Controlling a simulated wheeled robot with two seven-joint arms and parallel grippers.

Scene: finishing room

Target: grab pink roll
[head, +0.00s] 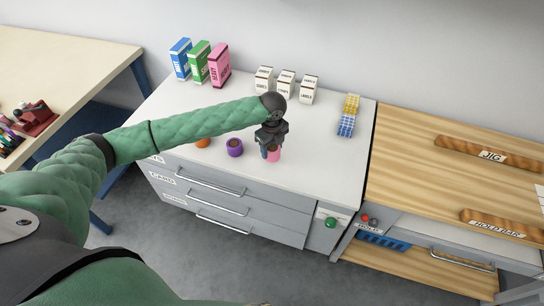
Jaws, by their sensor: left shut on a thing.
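The pink roll (275,155) stands on the white top of the drawer cabinet (320,165), near its front edge. My left gripper (270,147) points down and is shut on the pink roll; its dark fingers hide part of it. The roll seems to stand upright at the surface; I cannot tell whether it is lifted. A purple roll (235,148) stands to its left, and an orange roll (203,142) further left is partly hidden by my left arm. My right gripper is not in view.
Blue (180,60), green (199,62) and pink (219,65) boxes stand at the back left. Small white boxes (286,83) stand at the back middle. Yellow and blue checked blocks (347,116) lie at the right. A wooden bench (420,165) adjoins on the right. The cabinet top's right middle is clear.

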